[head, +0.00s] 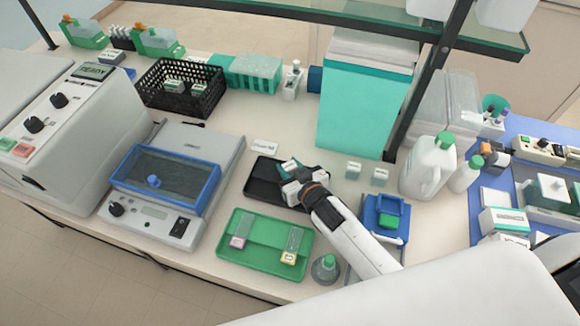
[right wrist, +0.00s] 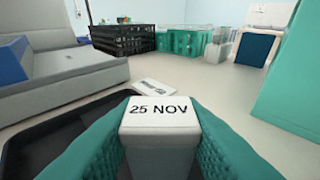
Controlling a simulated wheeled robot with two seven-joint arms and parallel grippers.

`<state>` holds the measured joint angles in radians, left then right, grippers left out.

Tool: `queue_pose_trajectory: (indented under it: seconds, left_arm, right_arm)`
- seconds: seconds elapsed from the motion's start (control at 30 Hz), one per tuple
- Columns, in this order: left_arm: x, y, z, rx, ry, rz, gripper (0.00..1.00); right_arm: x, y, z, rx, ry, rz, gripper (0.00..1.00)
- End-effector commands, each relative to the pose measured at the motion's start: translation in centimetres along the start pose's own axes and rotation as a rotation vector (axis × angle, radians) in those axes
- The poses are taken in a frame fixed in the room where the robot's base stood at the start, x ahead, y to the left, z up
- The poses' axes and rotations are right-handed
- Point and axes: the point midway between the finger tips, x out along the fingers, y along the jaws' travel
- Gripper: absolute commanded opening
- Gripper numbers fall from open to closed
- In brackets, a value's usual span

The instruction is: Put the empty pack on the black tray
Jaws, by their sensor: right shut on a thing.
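My right gripper (head: 291,176) is over the black tray (head: 262,188), which lies flat on the bench. It is shut on a small white pack (right wrist: 160,125) marked "25 NOV", held between its teal fingers in the right wrist view. The black tray's edge (right wrist: 20,150) shows below and left of the pack in that view. I cannot tell whether the pack touches the tray. A white label card (head: 265,147) lies just behind the tray; its writing is too small to read. My left gripper is not in view.
Two small packs (head: 354,170) stand right of the tray. A green tray (head: 225,262) with slides lies in front. A device with a blue-rimmed basin (head: 165,180) is at left, and a black basket (head: 150,85) holding packs is behind. A tall teal box (head: 360,110) stands behind right.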

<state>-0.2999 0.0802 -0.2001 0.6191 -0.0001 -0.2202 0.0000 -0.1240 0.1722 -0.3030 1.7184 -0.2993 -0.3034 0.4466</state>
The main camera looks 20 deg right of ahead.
Motion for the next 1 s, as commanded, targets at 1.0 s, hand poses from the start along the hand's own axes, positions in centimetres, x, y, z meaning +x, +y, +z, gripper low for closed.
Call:
queue_pose_trajectory:
  seconds: [1.0]
  left_arm:
    - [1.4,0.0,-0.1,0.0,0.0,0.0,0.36]
  right_arm:
    - [-9.6,0.0,0.0,0.0,0.002,0.0,0.54]
